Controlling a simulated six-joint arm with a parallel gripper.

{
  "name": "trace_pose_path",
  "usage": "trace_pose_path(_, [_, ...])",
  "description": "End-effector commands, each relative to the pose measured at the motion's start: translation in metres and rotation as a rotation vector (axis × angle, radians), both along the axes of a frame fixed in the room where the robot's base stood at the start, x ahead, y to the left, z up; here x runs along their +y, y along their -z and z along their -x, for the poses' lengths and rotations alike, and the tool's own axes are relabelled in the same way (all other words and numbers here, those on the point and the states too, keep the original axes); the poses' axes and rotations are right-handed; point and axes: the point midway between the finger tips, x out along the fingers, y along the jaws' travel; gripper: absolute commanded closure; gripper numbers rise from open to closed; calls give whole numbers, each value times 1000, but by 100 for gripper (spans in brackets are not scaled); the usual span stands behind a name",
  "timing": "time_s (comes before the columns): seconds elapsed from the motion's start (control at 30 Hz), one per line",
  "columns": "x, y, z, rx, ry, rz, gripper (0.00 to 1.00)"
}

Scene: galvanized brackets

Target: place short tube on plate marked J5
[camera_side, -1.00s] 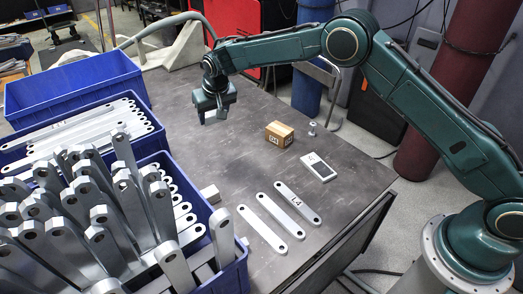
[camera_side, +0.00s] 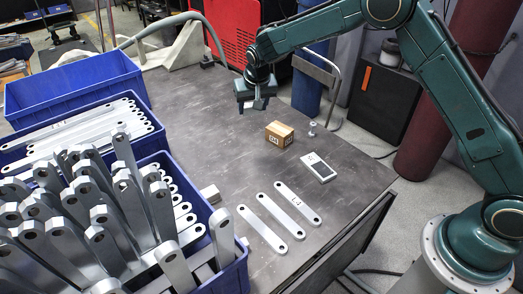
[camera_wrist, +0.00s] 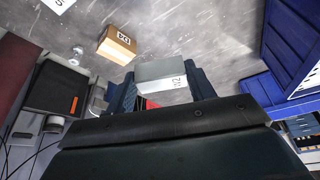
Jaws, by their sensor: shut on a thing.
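My gripper (camera_side: 252,106) is shut on a short grey block-like metal piece, which may be the short tube (camera_wrist: 161,70). It sits between the two fingers in the wrist view and has a dark mark on its face that looks like "W2". In the side view the gripper hangs above the table, behind and left of the cardboard box, and the held piece is hard to make out. A pale plate (camera_side: 325,173) with a dark panel lies in front of the box. Its corner shows in the wrist view (camera_wrist: 60,4) with a mark that may end in 5.
The cardboard box (camera_side: 280,134) and a small metal spool (camera_side: 312,129) stand near the plate. Three flat bars with holes (camera_side: 280,216) lie at the front. The table's middle is clear.

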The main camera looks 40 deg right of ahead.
Motion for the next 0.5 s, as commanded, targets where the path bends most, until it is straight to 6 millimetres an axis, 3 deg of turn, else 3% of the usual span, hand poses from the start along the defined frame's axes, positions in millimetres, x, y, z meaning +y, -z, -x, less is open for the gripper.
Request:
trace_pose_path(0.1, [-27, -3, 19, 1, 60, 0, 70])
trace_pose_path(0.5, [-101, -9, 94, 0, 249, 0, 70])
